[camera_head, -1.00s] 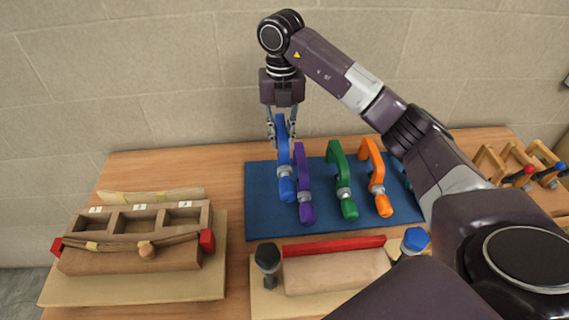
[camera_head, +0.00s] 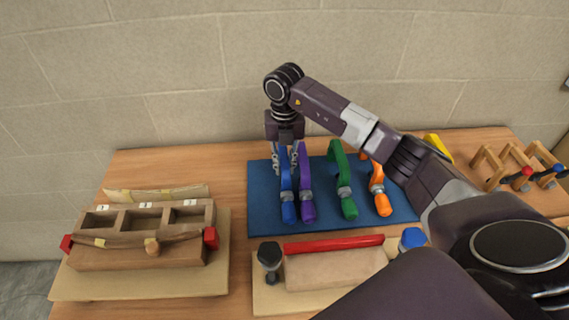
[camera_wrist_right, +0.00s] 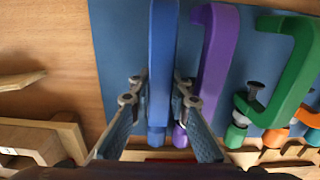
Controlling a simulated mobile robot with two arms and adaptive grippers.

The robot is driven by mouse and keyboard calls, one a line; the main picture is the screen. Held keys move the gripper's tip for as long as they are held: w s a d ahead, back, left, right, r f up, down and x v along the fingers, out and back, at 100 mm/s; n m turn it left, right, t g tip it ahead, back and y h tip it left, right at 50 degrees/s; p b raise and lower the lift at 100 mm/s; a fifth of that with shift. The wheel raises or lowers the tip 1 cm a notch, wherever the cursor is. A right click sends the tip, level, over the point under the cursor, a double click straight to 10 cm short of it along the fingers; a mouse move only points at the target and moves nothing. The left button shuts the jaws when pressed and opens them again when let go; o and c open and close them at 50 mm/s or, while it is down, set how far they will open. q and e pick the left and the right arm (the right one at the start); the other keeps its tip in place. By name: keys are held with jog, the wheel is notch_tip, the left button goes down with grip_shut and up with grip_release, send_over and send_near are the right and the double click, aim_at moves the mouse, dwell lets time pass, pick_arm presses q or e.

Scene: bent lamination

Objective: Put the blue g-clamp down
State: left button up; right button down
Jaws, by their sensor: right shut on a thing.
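The blue g-clamp (camera_head: 287,186) is at the left end of a row of clamps over the blue mat (camera_head: 264,224). My right gripper (camera_head: 285,164) is shut on its upper part from above. In the right wrist view the blue g-clamp (camera_wrist_right: 162,60) runs between the two fingers of my right gripper (camera_wrist_right: 160,96). The clamp is low, at about the height of the others; I cannot tell whether it touches the mat. The purple clamp (camera_head: 306,188) is close beside it on the right, with hardly any gap. My left gripper is not in view.
A green clamp (camera_head: 343,180) and an orange clamp (camera_head: 378,190) lie further right on the mat. A wooden mould with compartments (camera_head: 140,245) is at left. A block with a red strip (camera_head: 333,244) is in front. Wooden frames (camera_head: 505,163) are at far right.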

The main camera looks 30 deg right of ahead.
jog(key=c, duration=2.1)
grip_release()
notch_tip(320, 180, up, 11)
jog(key=b, duration=0.2)
jog(key=shift+b, duration=0.4)
jog(key=shift+r, duration=0.55)
